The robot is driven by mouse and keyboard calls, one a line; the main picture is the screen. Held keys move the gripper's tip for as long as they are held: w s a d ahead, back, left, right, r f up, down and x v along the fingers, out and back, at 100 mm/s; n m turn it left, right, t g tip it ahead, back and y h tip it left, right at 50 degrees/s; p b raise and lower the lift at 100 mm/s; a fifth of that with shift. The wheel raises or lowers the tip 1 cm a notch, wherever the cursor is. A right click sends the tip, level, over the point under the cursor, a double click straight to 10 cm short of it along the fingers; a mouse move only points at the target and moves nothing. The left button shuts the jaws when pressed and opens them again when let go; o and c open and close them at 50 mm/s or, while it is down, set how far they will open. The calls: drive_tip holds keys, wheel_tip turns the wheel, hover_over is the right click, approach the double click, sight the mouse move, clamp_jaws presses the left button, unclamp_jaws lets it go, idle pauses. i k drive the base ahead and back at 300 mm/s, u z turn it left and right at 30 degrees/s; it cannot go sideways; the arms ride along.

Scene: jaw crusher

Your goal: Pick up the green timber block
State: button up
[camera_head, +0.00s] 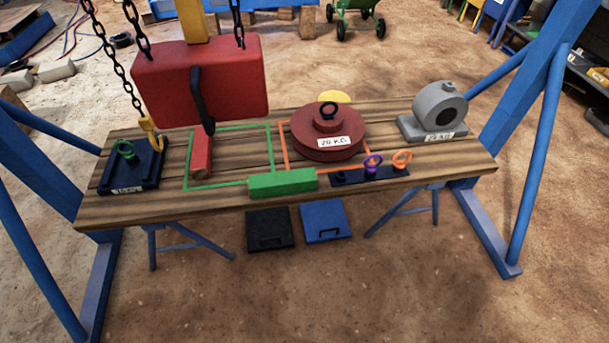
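The green timber block (283,184) lies flat near the front edge of the wooden bench (400,204). It lies across the lower right corner of a green outlined square and reaches toward the orange outline beside it. Its top and front faces are in plain view. My gripper is not in view.
A red timber block (201,154) lies inside the green outline. A red suspended block (200,80) hangs on chains above the back left. A dark red disc weight (327,135), a dark rack (369,175) with coloured eyebolts, a grey housing (438,108) and a dark plate (131,166) stand on the bench. Blue frame legs flank it.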

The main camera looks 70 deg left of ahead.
sight(302, 180)
drive_tip(key=u, duration=0.35)
drive_tip(key=i, duration=0.85)
drive_tip(key=u, duration=1.35)
drive_tip(key=i, duration=0.55)
drive_tip(key=u, duration=0.5)
